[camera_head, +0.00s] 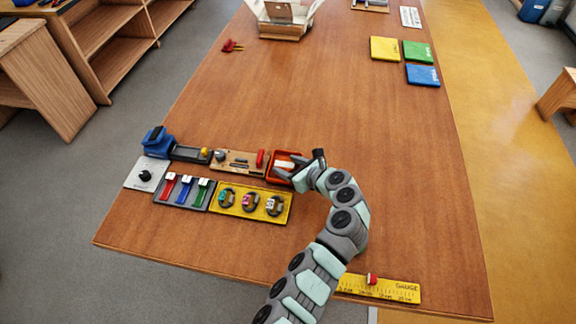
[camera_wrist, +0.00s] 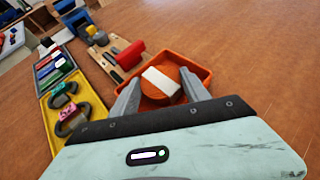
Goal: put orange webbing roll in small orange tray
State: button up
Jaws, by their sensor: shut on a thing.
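The orange webbing roll (camera_wrist: 160,84) has a white band across it and shows in the wrist view between the two fingers of my gripper (camera_wrist: 168,97). My gripper is shut on the roll. The small orange tray (camera_wrist: 203,74) lies around and beneath the roll in that view. I cannot tell whether the roll touches the tray floor. In the head view the small orange tray (camera_head: 272,179) is at the right end of the row of holders. My gripper (camera_head: 290,168) is over it there and hides part of the tray and roll.
Left of the tray are a wooden board (camera_head: 236,169) with a red piece and a yellow tray (camera_head: 262,214) with three rings. A dark tray (camera_head: 200,203) holds coloured strips. A yellow gauge (camera_head: 400,290) lies near the front edge. The middle of the table is clear.

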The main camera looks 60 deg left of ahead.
jog(key=o, duration=1.1)
jog(key=v, duration=1.2)
